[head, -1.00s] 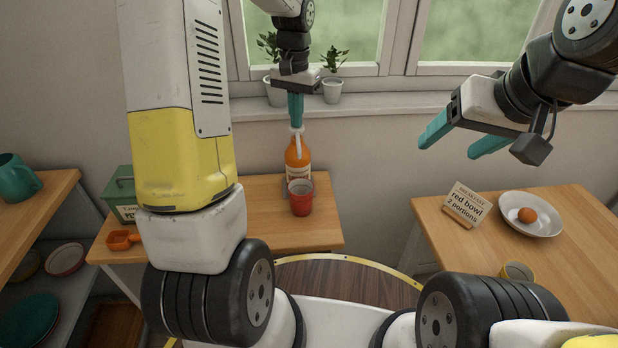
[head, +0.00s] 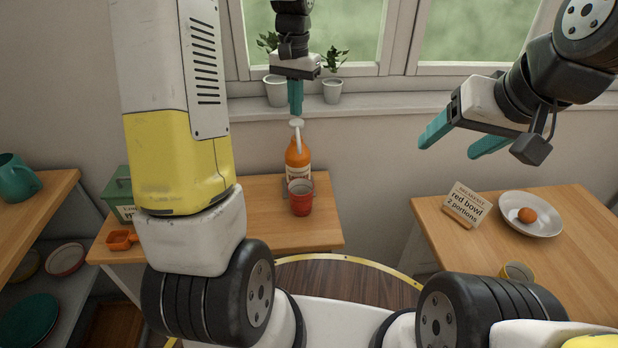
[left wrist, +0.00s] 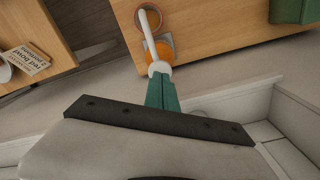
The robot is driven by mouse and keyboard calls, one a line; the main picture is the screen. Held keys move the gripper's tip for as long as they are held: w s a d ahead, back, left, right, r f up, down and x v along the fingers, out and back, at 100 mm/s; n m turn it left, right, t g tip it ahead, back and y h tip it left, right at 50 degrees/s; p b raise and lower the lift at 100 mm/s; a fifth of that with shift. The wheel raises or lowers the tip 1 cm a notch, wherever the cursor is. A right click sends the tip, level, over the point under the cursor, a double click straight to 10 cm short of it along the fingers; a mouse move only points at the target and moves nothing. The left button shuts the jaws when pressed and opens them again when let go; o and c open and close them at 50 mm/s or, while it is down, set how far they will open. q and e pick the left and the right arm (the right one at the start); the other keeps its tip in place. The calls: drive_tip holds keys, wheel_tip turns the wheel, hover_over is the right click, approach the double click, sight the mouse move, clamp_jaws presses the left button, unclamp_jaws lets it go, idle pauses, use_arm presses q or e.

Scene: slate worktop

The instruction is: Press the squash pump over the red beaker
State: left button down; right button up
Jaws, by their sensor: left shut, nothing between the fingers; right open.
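The orange squash bottle (head: 298,158) stands upright on the wooden table, with a white pump head (head: 297,123) on top. The red beaker (head: 300,199) stands in front of it, below the pump's spout. My left gripper (head: 296,112) is shut and empty, pointing down just above the pump head. In the left wrist view the shut fingers (left wrist: 161,92) end at the white pump head (left wrist: 159,68), and the spout reaches over the beaker (left wrist: 149,16). Whether the fingertips touch the pump I cannot tell. My right gripper (head: 452,146) is open and empty, high above the right table.
An orange scoop (head: 121,239) and a green tin (head: 121,192) are on the left of the bottle's table. The right table holds a sign (head: 464,204), a plate (head: 550,228) with an orange-brown round item, and a yellow cup (head: 516,271). Potted plants stand on the windowsill.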

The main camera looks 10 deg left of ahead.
use_arm(q)
wheel_tip(320, 180, up, 6)
idle(0.7)
idle(0.3)
drive_tip(key=s+d+r+n+t+h, duration=0.1)
drive_tip(key=s+t, duration=0.2)
drive_tip(key=s, duration=0.9)
drive_tip(key=s+d+r+n+t+h, duration=0.1)
drive_tip(key=s+r+t, duration=0.1)
drive_tip(key=s, duration=1)
drive_tip(key=shift+s+t, duration=0.15)
drive_tip(key=shift+t, duration=0.45)
